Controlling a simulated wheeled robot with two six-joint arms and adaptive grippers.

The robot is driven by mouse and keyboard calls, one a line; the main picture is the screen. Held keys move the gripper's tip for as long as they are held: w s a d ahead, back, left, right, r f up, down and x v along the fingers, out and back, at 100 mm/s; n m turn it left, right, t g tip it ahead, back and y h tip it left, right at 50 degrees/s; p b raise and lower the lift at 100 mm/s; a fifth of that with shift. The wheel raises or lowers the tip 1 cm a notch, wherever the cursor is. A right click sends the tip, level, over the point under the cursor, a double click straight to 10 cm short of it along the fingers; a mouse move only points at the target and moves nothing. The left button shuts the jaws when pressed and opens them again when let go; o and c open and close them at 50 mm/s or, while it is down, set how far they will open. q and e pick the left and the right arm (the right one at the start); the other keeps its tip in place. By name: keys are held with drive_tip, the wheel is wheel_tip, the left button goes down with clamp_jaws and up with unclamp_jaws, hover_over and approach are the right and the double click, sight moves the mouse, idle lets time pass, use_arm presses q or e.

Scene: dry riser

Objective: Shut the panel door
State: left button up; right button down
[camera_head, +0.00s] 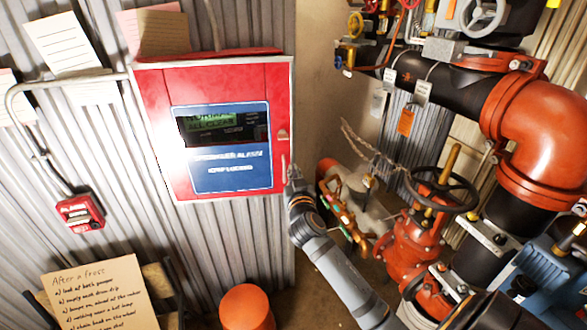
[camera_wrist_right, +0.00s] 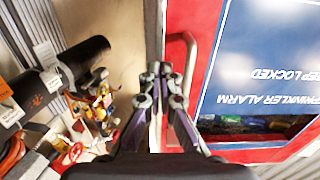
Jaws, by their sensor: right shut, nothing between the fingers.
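The red panel door (camera_head: 228,80), with a blue label (camera_head: 230,175) and a dark display window, is on the corrugated wall at upper centre in the head view. It looks flush or nearly flush with its frame; a small gap cannot be ruled out. My right gripper (camera_head: 292,174) is at the door's lower right edge, shut and empty. My left gripper is out of view.
Black and orange pipes (camera_head: 440,85) and a red valve with a dark handwheel (camera_head: 443,190) crowd the right side. A small red alarm box (camera_head: 80,213) is on the wall at left. A handwritten sign (camera_head: 100,295) and an orange object (camera_head: 247,308) are in front.

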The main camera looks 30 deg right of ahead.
drive_tip(key=shift+w+d, duration=0.1)
drive_tip(key=shift+w, duration=0.05)
drive_tip(key=w+d+n+y, duration=0.1)
drive_tip(key=w, duration=0.1)
drive_tip(key=w+d+n+t+y+p, duration=0.1)
drive_tip(key=w, duration=0.2)
drive_tip(key=w+d+y, duration=0.1)
drive_tip(key=w+y, duration=0.1)
drive_tip(key=shift+w+d+r+n+t, duration=0.3)
drive_tip(key=shift+w+d+r+n, duration=0.05)
drive_tip(key=shift+n, duration=0.05)
drive_tip(key=shift+p, duration=0.3)
